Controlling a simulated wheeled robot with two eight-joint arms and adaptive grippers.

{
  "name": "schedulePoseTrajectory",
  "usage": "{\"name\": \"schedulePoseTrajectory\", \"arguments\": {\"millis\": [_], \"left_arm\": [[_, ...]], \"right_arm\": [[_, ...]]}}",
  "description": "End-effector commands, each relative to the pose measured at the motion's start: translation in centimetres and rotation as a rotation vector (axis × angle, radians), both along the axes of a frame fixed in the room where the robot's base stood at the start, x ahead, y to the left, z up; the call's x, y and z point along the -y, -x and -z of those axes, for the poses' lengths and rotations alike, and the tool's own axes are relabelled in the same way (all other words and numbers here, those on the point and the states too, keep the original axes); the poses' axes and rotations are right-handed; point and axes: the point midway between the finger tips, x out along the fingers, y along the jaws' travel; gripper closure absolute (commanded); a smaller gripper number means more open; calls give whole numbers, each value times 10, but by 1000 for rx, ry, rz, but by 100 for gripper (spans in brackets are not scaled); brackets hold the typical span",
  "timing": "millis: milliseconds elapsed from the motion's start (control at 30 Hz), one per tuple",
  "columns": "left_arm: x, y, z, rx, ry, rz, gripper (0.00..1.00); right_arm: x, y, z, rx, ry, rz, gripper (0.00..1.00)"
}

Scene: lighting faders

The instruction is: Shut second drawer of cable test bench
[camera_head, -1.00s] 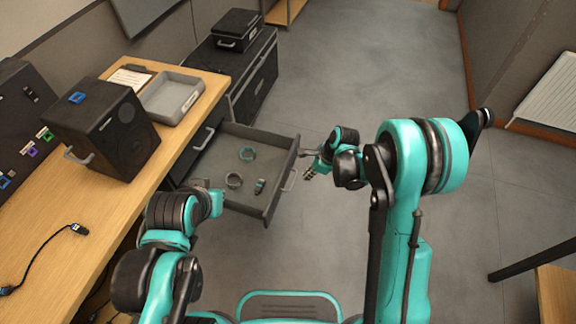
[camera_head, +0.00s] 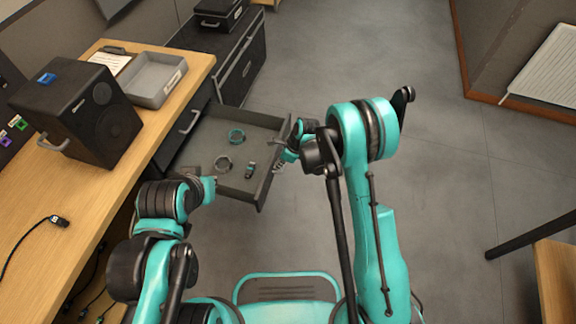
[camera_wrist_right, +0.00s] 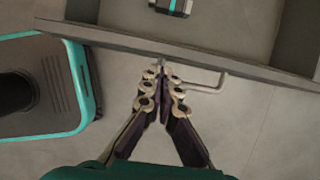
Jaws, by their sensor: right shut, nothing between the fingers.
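The open grey drawer (camera_head: 203,150) sticks out from the wooden bench (camera_head: 110,165) in the head view. Its front panel (camera_wrist_right: 110,38) and bar handle (camera_wrist_right: 212,88) show in the right wrist view. My right gripper (camera_wrist_right: 161,68) is shut and empty, with its tips at the front panel's edge, just left of the handle. I cannot tell whether they touch. The right gripper also shows in the head view (camera_head: 284,156), outside the drawer front. My left gripper (camera_head: 208,188) is near the drawer's near side; its fingers are too unclear to judge.
A black speaker-like box (camera_head: 85,112) and a grey tray (camera_head: 150,80) stand on the bench. A black cabinet (camera_head: 235,65) stands beyond.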

Motion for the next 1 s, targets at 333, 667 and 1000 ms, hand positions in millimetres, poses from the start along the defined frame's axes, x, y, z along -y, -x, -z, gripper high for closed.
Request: {"name": "schedulePoseTrajectory", "arguments": {"millis": [333,667,1000], "left_arm": [[0,0,3,0,0,0,100],[0,0,3,0,0,0,100],[0,0,3,0,0,0,100]], "right_arm": [[-8,-3,-1,1,0,0,100],[-16,-5,-1,0,0,-1,100],[-76,-24,-1,2,1,-5,100]]}}
